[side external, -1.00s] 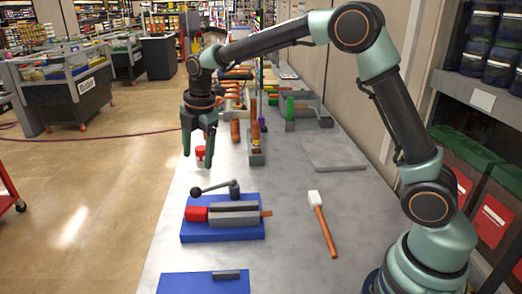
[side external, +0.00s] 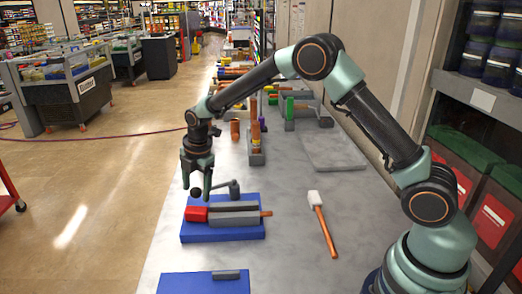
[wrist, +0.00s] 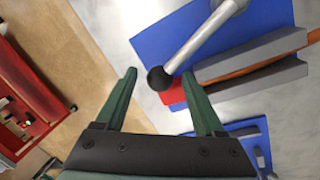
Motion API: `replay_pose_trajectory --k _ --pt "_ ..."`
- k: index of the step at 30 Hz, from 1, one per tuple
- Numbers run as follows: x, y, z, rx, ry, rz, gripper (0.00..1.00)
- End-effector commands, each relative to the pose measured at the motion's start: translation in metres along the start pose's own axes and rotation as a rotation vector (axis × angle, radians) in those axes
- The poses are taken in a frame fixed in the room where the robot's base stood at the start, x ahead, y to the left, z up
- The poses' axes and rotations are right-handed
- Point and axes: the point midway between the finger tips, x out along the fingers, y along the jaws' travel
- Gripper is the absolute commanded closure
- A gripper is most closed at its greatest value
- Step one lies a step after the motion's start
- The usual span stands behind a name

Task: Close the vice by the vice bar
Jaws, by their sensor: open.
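The vice is a blue base (side external: 246,234) with grey jaws (side external: 236,218) and a red block (side external: 196,214) at its left end, on the grey table. The vice bar (side external: 222,185) is a grey lever with a black ball knob (side external: 196,193), pointing left above the vice. My gripper (side external: 197,193) is open and points down, with its fingertips about level with the knob. In the wrist view, my gripper (wrist: 163,90) has the knob (wrist: 159,78) between its fingertips, nearer the right finger. I cannot tell whether a finger touches it. An orange-brown strip (wrist: 312,38) lies between the jaws.
A white-headed mallet (side external: 322,225) lies right of the vice. A second blue plate (side external: 205,284) is at the front edge. A flat grey slab (side external: 333,150) and several coloured blocks stand behind. The table between vice and mallet is clear.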

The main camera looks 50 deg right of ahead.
Motion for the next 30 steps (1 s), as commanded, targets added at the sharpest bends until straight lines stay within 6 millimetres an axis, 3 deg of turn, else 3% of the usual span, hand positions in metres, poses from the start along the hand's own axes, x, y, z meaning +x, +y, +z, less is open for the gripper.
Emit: replay_pose_trajectory --k 2,8,30 --pt "-0.0002 0.0 0.0 0.0 0.0 0.0 0.29" --pt "-0.0004 0.0 0.0001 0.0 0.0 0.0 1.0" --pt "-0.0009 -0.0002 0.0001 0.001 0.0 -0.001 1.0"
